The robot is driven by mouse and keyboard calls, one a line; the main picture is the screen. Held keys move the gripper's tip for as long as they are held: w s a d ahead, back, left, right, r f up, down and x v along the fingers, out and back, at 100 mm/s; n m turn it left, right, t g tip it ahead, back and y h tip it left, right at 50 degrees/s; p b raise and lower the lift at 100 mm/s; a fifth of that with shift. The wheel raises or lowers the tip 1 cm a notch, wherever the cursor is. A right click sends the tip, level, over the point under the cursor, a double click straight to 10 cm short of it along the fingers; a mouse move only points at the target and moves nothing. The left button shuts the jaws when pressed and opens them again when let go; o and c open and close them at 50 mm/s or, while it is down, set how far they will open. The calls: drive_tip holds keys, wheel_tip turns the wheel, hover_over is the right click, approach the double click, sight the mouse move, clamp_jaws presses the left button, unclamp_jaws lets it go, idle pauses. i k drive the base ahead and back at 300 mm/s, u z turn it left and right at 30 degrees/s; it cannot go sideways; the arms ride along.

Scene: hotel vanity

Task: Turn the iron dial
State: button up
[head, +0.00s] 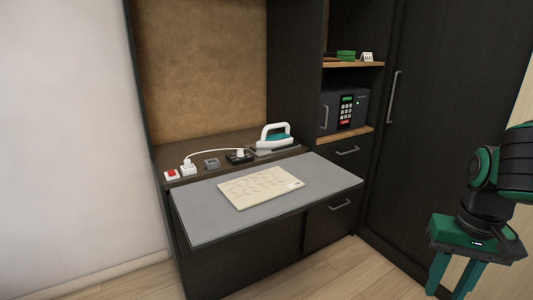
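A white and teal iron (273,137) stands at the back right of the vanity, on a dark grey rest (275,150) beyond the grey pull-out board. Its dial is too small to make out in this view. My gripper (449,288) hangs at the lower right, in front of the dark wardrobe, with its green fingers pointing down. The fingers are apart with nothing visible between them. It is well away from the iron, to the right and nearer the camera.
A red switch (172,174), sockets and a white cord line the ledge behind. A safe (345,110) sits in the right shelf. Wooden floor lies open in front.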

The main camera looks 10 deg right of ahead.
sight(240, 152)
drive_tip(key=u, duration=0.4)
drive_tip(key=i, duration=1.55)
drive_tip(key=z, duration=0.35)
drive_tip(key=k, duration=0.8)
drive_tip(key=u, duration=0.15)
drive_tip(key=i, duration=0.8)
drive_tip(key=z, duration=0.1)
